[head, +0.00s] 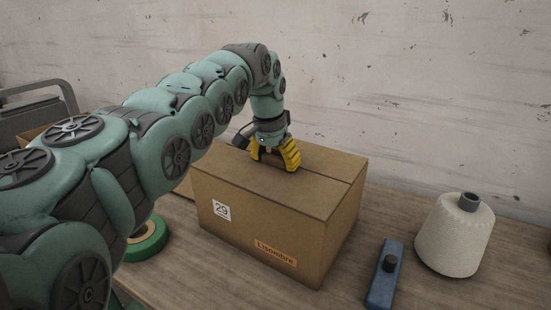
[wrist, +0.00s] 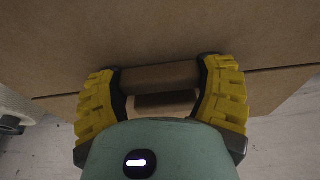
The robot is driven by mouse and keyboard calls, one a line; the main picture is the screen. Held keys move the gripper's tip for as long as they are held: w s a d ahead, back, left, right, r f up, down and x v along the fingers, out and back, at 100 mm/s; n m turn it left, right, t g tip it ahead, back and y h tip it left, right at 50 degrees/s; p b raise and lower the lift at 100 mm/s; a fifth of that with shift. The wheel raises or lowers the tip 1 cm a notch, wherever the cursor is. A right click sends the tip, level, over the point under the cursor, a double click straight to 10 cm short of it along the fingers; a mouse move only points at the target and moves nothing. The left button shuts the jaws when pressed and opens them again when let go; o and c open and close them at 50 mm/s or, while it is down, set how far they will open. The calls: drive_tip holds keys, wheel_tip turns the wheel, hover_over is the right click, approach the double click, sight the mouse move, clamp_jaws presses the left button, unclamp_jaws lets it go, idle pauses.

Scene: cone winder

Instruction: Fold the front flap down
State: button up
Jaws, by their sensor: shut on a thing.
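A brown cardboard box stands on the table with a label (head: 222,210) on its front wall. Its front flap (head: 282,192) lies about level over the front half of the top; the back flap (head: 325,160) covers the rear half. A narrow dark seam runs between them. My gripper (head: 276,163) points down at the seam. In the wrist view its yellow fingers (wrist: 160,85) stand apart, with a brown bar-like piece (wrist: 160,76) spanning between them. I cannot tell whether this piece is loose or part of the box. The front flap (wrist: 150,35) fills the upper wrist view.
A cream yarn cone (head: 455,237) and a blue tool with a black knob (head: 384,275) are right of the box. A green tape roll (head: 148,243) is at left, partly behind my arm. A grey chair (head: 38,108) stands far left. The wall is close behind the table.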

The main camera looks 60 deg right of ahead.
sight(269, 169)
drive_tip(key=o, duration=1.2)
drive_tip(key=shift+a+f, duration=0.15)
drive_tip(key=shift+o, duration=0.2)
drive_tip(key=v, duration=1.2)
